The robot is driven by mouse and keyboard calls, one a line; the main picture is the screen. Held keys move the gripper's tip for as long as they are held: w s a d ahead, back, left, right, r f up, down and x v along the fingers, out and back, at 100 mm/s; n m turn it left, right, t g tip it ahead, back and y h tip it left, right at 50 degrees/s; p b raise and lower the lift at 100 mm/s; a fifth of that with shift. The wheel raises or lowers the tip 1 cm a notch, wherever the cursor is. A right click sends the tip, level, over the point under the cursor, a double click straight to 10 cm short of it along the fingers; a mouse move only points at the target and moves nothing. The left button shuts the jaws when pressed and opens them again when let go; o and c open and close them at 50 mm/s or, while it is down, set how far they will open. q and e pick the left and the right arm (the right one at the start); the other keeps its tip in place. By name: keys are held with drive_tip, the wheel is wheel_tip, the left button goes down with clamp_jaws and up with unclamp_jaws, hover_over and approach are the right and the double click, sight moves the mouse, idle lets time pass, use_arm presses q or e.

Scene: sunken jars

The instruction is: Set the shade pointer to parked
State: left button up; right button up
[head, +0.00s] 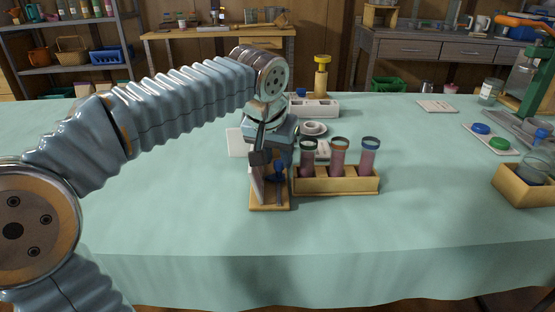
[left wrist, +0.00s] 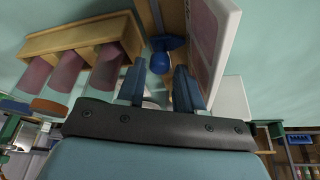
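A small stand has a wooden base (head: 268,206) and an upright pale panel (head: 257,187), seen nearly edge-on. A blue knob (head: 281,168) sticks out on its right side; I take it to be the shade pointer. My left gripper (head: 270,160) is at the stand, pointing down, and partly hides it. In the left wrist view its two fingers (left wrist: 160,90) are apart, with the blue knob (left wrist: 160,63) just beyond and between their tips. The pale panel (left wrist: 215,35) is at the right there. Its markings and the pointer's setting cannot be read. My right gripper is not in view.
A wooden rack (head: 338,184) with three capped reddish tubes stands close to the stand's right. Behind are a white divided tray (head: 318,108) and small dishes (head: 313,129). A wooden box (head: 526,188) is far right. The cloth in front is clear.

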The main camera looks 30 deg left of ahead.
use_arm(q)
drive_tip(key=shift+w+f, duration=0.2)
drive_tip(key=shift+f, duration=0.25)
drive_tip(key=shift+c, duration=0.3)
clamp_jaws()
drive_tip(key=shift+w, duration=0.1)
drive_tip(key=w+a+p, duration=0.1)
drive_tip(key=w, duration=0.1)
drive_tip(key=shift+w+a+r+p, duration=0.15)
drive_tip(key=shift+w+a+p, duration=0.2)
drive_tip(key=shift+w+p, duration=0.05)
drive_tip(key=shift+w+a, duration=0.15)
drive_tip(key=shift+w, duration=0.05)
drive_tip(key=shift+o, duration=0.3)
unclamp_jaws()
